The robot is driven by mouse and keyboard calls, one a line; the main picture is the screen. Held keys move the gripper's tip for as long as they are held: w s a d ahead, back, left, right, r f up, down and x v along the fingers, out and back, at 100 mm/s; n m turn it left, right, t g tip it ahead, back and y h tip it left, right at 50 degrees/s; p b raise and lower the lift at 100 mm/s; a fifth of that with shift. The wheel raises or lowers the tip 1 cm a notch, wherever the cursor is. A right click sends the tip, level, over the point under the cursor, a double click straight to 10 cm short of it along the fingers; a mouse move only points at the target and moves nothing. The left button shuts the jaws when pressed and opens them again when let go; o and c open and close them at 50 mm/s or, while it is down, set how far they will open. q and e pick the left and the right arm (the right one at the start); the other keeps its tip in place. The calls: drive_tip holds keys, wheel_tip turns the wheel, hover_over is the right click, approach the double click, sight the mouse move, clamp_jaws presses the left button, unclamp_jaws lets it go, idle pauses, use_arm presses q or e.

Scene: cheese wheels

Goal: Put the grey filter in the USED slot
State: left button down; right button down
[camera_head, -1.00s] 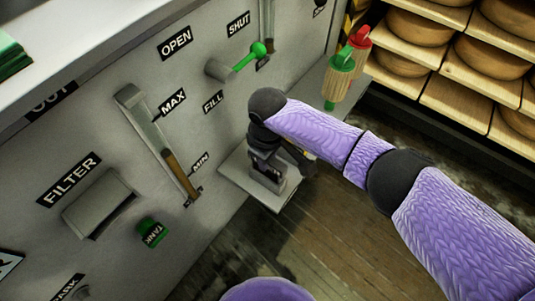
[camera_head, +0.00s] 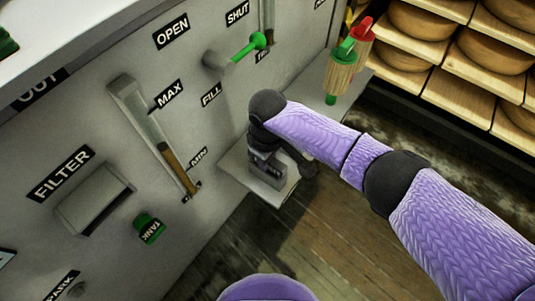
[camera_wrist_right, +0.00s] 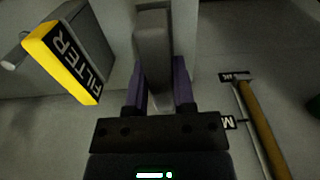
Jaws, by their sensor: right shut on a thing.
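My right gripper (camera_wrist_right: 160,88) has its two purple fingers closed on a grey upright piece, apparently the grey filter (camera_wrist_right: 154,40). In the head view the right gripper (camera_head: 272,168) is low over a pale ledge (camera_head: 240,172) on the machine's front, and the held filter cannot be made out clearly there. A slot marked USED cannot be read in either view. A grey hooded housing (camera_head: 95,198) under a FILTER label (camera_head: 61,173) is on the panel at left. My left gripper is not in view.
In the right wrist view a block with a yellow edge and FILTER lettering (camera_wrist_right: 66,55) is left of the fingers. The panel has a wooden-handled lever (camera_head: 172,165), a green TANK knob (camera_head: 149,229) and a green-tipped lever (camera_head: 245,50). Cheese shelves (camera_head: 450,70) stand at the back right.

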drive_tip(key=shift+f, duration=0.4)
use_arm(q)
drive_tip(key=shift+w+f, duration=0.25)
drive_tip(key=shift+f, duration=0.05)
use_arm(e)
drive_tip(key=shift+f, duration=0.1)
use_arm(q)
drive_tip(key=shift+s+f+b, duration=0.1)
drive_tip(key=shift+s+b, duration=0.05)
drive_tip(key=shift+b, duration=0.2)
use_arm(e)
drive_tip(key=shift+f, duration=0.2)
drive_tip(key=shift+c, duration=1.9)
unclamp_jaws()
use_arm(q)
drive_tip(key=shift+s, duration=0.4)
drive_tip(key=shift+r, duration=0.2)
use_arm(e)
drive_tip(key=shift+r, duration=0.1)
wheel_tip(320, 180, up, 9)
drive_tip(key=p, duration=0.6)
drive_tip(key=shift+r, duration=0.15)
drive_tip(key=shift+r+p, duration=0.3)
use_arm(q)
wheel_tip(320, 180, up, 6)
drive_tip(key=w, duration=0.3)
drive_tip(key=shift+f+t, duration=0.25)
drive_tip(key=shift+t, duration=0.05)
use_arm(e)
drive_tip(key=shift+f, duration=0.1)
